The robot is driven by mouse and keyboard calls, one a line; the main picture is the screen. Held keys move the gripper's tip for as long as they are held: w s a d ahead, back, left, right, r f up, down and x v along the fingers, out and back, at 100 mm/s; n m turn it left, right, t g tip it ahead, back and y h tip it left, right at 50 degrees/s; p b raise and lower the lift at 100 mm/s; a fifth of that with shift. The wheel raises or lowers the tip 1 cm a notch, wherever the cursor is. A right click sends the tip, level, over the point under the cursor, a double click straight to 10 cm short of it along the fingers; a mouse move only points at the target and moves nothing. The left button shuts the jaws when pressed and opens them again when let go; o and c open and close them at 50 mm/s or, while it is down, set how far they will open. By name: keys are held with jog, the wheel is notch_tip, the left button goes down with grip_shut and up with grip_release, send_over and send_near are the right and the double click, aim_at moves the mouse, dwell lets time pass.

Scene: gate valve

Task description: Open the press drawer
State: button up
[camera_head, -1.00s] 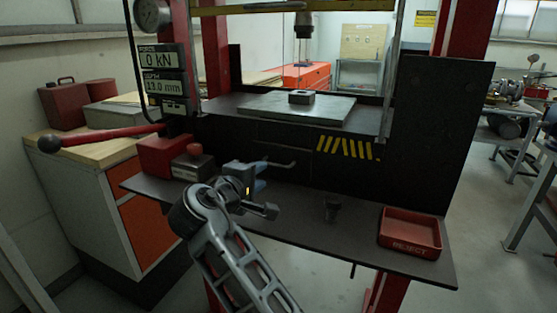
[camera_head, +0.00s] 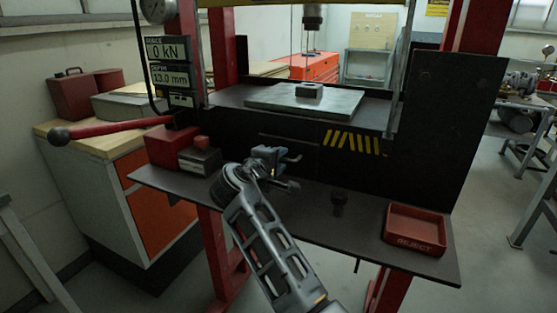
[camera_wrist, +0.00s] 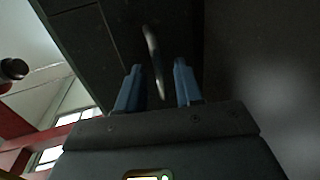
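The press drawer (camera_head: 287,142) is a dark panel in the black press front, left of the yellow stripes, and looks shut. Its bar handle (camera_head: 295,158) sticks out low on the front and shows as a curved metal bar in the wrist view (camera_wrist: 152,55). My gripper (camera_head: 272,157) is at the drawer front, just left of the handle's visible end in the head view. In the wrist view its two blue fingers (camera_wrist: 158,88) are apart, with the handle's near end showing in the gap between them. I cannot tell whether either finger touches it.
A black shelf (camera_head: 315,218) runs under the drawer. A red lever (camera_head: 115,127) sticks out left. The shelf middle is mostly clear.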

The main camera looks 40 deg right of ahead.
grip_shut()
dwell(1.3)
